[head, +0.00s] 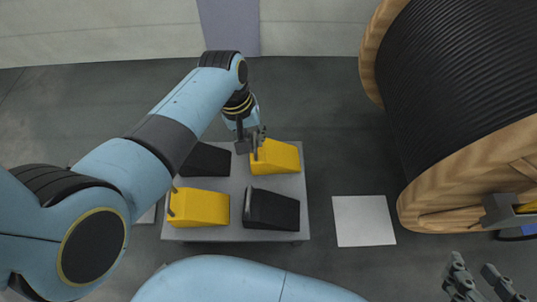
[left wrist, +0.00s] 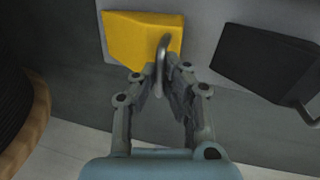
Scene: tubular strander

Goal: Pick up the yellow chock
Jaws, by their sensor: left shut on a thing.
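A yellow chock (head: 278,157) is at the back right of a small grey table (head: 236,180). My left gripper (head: 252,142) is at its left end. In the left wrist view, the yellow chock (left wrist: 140,38) has a grey metal handle, and my left gripper (left wrist: 162,78) is shut on that handle. I cannot tell whether the chock is clear of the table top. A second yellow chock (head: 202,207) lies at the table's front left. My right gripper (head: 482,280) is open and empty at the lower right of the head view.
Black chocks sit on the table at back left (head: 207,160) and front right (head: 272,209). A large wooden reel (head: 480,170) wound with black cable stands at the right. A pale square (head: 363,220) lies on the floor between table and reel.

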